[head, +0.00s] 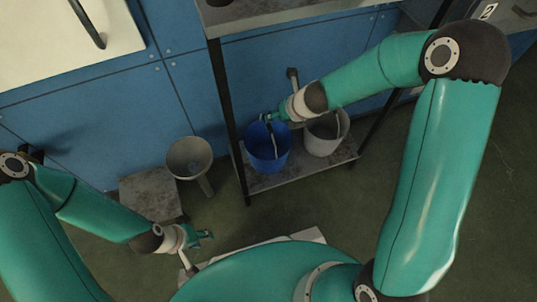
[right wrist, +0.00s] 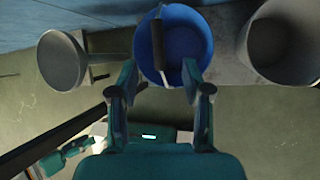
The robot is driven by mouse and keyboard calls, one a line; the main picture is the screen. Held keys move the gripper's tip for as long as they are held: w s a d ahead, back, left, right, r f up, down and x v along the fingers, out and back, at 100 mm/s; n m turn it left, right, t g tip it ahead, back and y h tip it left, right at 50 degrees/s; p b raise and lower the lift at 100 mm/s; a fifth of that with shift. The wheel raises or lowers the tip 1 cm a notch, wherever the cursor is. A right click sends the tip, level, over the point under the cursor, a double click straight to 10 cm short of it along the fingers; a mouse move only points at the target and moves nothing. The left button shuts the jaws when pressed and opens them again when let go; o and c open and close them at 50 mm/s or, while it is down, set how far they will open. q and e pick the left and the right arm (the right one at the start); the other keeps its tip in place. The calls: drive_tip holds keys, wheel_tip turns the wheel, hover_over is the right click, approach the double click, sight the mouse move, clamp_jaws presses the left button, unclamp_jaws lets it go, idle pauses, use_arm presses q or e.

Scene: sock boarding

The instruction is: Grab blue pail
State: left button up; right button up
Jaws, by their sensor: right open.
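The blue pail (head: 268,158) stands on the low shelf of a dark-framed rack in the head view. In the right wrist view the pail (right wrist: 190,38) lies just beyond the fingertips, with its dark handle and grip (right wrist: 157,48) between their lines. My right gripper (head: 268,117) is above the pail's far rim, open and empty, and its two fingers show apart in the right wrist view (right wrist: 160,76). Contact with the handle cannot be told. My left gripper (head: 203,237) is low at the lower left, apart from the pail, and looks open and empty.
A grey-white pail (head: 325,140) stands right beside the blue one. A grey funnel-like bowl on a stem (head: 190,158) stands to the left, by a grey slab (head: 150,194). Rack posts (head: 229,120) and the blue wall panels (head: 180,100) bound the space.

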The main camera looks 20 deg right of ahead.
sight(268, 125)
drive_tip(key=b+x, duration=0.1)
drive_tip(key=x, duration=0.2)
drive_tip(key=b+x, duration=0.1)
drive_tip(key=x, duration=0.2)
drive_tip(key=b+x, duration=0.2)
drive_tip(key=x, duration=0.1)
drive_tip(key=shift+s+a+f, duration=0.2)
drive_tip(key=shift+f, duration=0.05)
drive_tip(key=shift+r, duration=0.1)
clamp_jaws()
